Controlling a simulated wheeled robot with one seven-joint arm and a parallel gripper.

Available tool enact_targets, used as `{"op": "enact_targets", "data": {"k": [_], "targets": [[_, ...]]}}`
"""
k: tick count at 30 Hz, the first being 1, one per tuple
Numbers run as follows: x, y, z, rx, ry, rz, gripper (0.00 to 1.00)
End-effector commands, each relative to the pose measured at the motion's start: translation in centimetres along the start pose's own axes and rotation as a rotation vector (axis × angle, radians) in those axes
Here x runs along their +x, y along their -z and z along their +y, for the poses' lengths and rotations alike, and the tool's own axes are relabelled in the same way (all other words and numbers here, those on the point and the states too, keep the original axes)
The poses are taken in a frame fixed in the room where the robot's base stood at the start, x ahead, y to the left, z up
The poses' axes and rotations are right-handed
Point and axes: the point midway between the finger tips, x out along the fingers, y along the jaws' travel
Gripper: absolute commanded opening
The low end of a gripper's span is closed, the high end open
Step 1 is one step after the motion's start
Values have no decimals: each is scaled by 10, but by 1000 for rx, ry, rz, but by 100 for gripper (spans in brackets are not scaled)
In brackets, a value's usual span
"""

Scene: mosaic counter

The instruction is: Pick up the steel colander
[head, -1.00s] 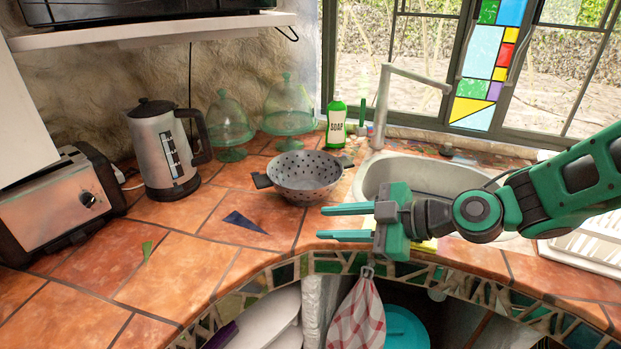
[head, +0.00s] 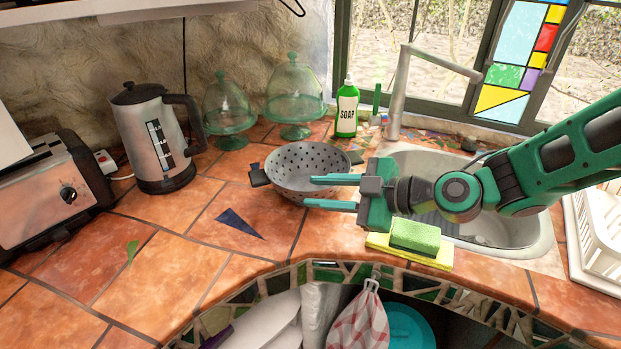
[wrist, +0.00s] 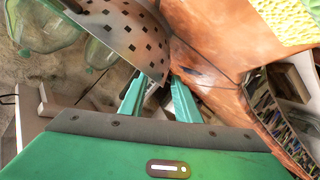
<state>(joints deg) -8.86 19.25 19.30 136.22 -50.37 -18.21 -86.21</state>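The steel colander (head: 300,165) stands upright on the tiled counter. It is a round bowl with dark holes and two dark side handles. My gripper (head: 321,192) is open, its two green fingers pointing left. In the head view the fingers overlap the colander's right front side. In the wrist view the colander (wrist: 125,38) is just beyond the fingertips (wrist: 160,85), with its rim edge near or between them. I cannot tell whether they touch it. The colander's right lower side is partly hidden by the fingers in the head view.
A kettle (head: 155,140) and toaster (head: 55,195) stand to the left. Glass domes (head: 294,95) and a soap bottle (head: 347,108) are behind the colander. The sink (head: 510,235) and a green sponge (head: 415,236) are to the right. The front left counter is mostly clear.

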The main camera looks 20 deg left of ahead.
Motion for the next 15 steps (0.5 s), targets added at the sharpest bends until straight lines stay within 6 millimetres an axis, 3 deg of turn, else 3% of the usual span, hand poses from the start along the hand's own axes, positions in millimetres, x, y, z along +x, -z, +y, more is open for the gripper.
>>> {"op": "enact_targets", "data": {"k": [8, 15], "targets": [[20, 2, -1, -1, 1, 1, 30], [53, 7, -2, -1, 2, 1, 30]]}}
